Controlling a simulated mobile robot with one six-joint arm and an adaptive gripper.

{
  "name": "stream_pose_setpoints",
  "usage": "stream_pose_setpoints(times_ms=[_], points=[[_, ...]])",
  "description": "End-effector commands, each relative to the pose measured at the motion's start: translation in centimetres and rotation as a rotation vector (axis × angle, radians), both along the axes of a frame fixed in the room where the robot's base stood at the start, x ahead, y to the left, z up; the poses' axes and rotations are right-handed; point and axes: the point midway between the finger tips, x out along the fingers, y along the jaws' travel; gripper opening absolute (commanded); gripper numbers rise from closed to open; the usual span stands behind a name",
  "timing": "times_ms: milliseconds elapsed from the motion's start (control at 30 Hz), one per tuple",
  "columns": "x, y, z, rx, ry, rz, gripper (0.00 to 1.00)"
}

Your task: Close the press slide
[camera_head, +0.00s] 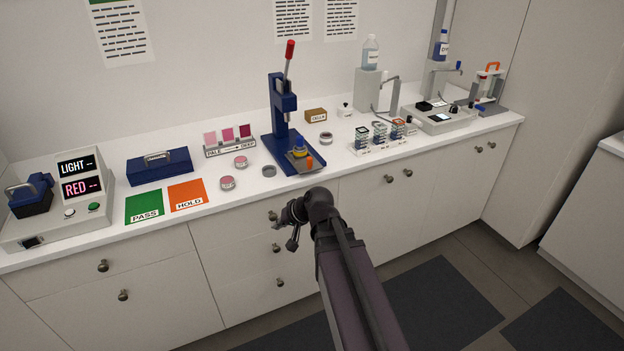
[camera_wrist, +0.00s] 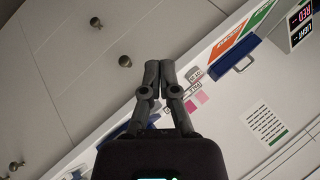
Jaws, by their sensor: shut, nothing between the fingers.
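The blue press (camera_head: 281,115) with its raised red-tipped lever (camera_head: 289,50) stands at the middle of the counter in the camera_head view. Its grey slide (camera_head: 304,165) reaches out from the base toward the counter's front edge, with an orange knob (camera_head: 309,162) at its front. A yellow and blue piece (camera_head: 299,149) sits on the slide. My gripper (camera_head: 292,244) is in front of the drawers, below and in front of the press, apart from it. In the wrist view my gripper (camera_wrist: 160,64) shows its fingers together and empty.
A round grey dish (camera_head: 269,171) and pink jars (camera_head: 228,183) are left of the press. A rack of vials (camera_head: 379,139) is at its right. Drawer knobs (camera_head: 276,248) stick out near my gripper. The counter's front edge lies between my gripper and the press.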

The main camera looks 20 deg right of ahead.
Motion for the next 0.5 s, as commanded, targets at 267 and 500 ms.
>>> stream_pose_setpoints(times_ms=[267, 500], points=[[6.1, -5.9, -0.6, 0.331, -0.259, -0.299, 0.00], [8.8, -13.9, -0.1, 0.592, -0.444, -0.588, 0.00]])
